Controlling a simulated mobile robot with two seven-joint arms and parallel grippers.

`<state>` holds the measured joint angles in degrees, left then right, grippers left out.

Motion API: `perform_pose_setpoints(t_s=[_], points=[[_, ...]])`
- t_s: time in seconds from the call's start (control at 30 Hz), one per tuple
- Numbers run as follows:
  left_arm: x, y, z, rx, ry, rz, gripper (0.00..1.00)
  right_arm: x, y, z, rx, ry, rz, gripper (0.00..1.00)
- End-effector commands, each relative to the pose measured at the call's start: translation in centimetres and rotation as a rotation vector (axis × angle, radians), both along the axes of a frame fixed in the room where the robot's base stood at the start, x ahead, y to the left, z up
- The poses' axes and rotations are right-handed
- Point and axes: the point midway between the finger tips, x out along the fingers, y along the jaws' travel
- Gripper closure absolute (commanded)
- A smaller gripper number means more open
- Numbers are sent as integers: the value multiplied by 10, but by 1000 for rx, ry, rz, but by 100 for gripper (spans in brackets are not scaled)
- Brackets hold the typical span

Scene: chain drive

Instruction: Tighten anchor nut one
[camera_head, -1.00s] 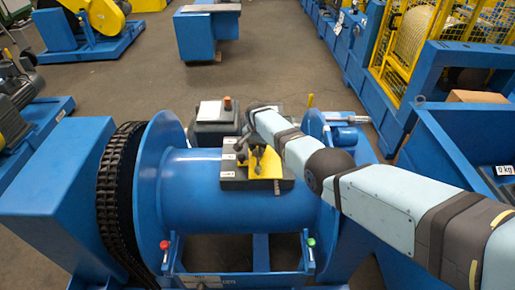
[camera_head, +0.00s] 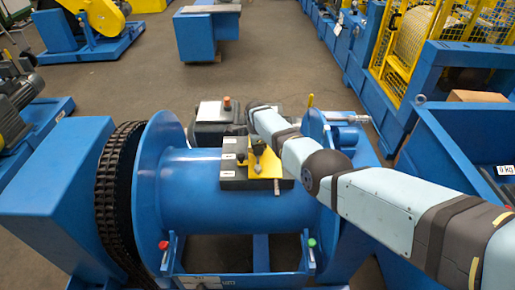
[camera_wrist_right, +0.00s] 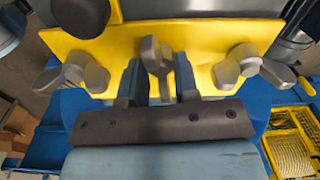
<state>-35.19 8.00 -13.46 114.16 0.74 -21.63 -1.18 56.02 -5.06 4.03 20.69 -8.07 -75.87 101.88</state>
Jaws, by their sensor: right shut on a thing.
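A yellow plate (camera_head: 266,172) lies on a dark block on top of the blue drum. In the right wrist view the yellow plate (camera_wrist_right: 205,50) carries grey winged nuts: one at the left (camera_wrist_right: 82,72), one in the middle (camera_wrist_right: 152,52) and one at the right (camera_wrist_right: 240,62). My right gripper (camera_wrist_right: 159,88) is shut on the middle nut, with a finger on either side of its wing. I cannot tell from the markings which nut is number one. In the head view the fingertips are small and hard to make out. My left gripper is not in view.
The blue drum (camera_head: 205,205) has a dark chain (camera_head: 115,190) at its left end. Red (camera_head: 164,245) and green (camera_head: 312,242) knobs stand at its front. A blue bin (camera_head: 450,165) with a scale readout is at the right.

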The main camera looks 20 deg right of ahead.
Motion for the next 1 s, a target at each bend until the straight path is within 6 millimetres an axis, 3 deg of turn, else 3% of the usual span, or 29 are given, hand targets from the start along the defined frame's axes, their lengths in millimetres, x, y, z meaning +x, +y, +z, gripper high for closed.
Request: perform_pose_setpoints(t_s=[0.33,0.87,0.9,1.0], points=[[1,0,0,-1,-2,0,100,4,0,6,3,-13,-134,95],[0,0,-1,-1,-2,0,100,4,0,6,4,-14,-156,95],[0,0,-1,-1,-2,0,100,4,0,6,4,-14,-156,65],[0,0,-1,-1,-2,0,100,3,0,5,4,-11,-156,64]])
